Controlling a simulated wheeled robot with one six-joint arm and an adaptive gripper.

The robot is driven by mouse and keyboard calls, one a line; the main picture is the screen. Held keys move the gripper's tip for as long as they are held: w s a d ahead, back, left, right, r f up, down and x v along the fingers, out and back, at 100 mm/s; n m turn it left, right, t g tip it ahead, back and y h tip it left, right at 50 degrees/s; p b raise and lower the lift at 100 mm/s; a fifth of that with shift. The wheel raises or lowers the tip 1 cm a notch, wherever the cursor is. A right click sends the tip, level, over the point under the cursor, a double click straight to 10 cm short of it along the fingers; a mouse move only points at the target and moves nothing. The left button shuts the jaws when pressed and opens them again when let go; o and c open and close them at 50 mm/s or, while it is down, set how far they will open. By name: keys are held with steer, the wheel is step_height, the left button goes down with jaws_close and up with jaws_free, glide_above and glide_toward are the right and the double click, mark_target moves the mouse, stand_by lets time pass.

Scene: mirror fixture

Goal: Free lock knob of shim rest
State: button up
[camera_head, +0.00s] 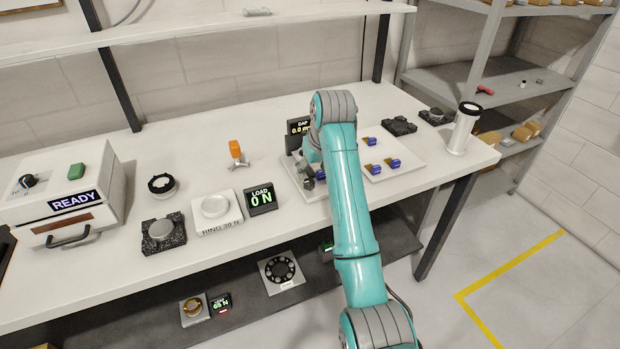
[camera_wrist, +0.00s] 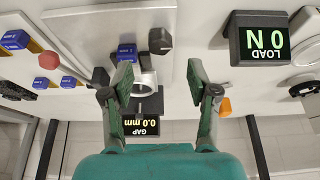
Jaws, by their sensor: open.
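The mirror fixture sits on a pale plate (camera_wrist: 95,28), with a light ring-shaped part (camera_wrist: 147,82) in its middle. A black knob with a white mark (camera_wrist: 160,40) stands on this plate in the wrist view; a dark knob also shows in the head view (camera_head: 308,183). A rod with a red ball end (camera_wrist: 48,60) runs toward the fixture. I cannot tell for sure which is the lock knob of the shim rest. My gripper (camera_wrist: 163,78) is open and empty, its fingers apart on both sides above the ring part. My arm hides much of the fixture in the head view.
The gap display (camera_head: 298,127) reads 0.0 mm. A load display (camera_head: 261,198) reads 0 N, left of the fixture. Several blue blocks with tan ends lie on a white tray (camera_head: 408,150) to the right. An orange-handled tool (camera_head: 235,149) and a white cylinder (camera_head: 462,130) stand on the bench.

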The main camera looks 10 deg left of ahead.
mark_target(309, 181)
steer(key=shift+x, duration=3)
jaws_close()
